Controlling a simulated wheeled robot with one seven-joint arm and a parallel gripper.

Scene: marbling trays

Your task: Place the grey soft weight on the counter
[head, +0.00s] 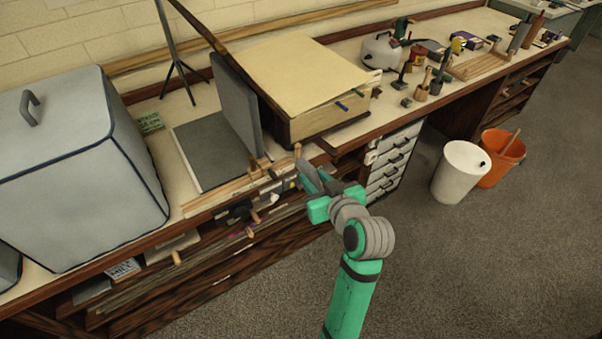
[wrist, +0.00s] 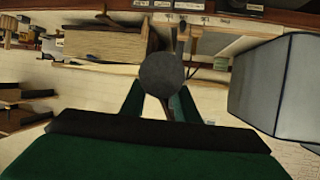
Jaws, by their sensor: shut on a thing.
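The grey soft weight shows in the wrist view as a dark grey rounded thing (wrist: 162,74) between the green fingers of my gripper (wrist: 159,102). My gripper is shut on it. In the head view my gripper (head: 312,176) is at the front edge of the counter (head: 185,102), before the big tan block. The weight is hard to make out there, and I cannot tell whether it touches anything else.
A large grey covered box (head: 75,160) fills the counter's left end. An open grey hinged board (head: 205,155) and a tan block (head: 300,75) stand behind my gripper. Tools crowd the far right. A white bin (head: 460,172) and orange bucket (head: 502,160) stand on the floor.

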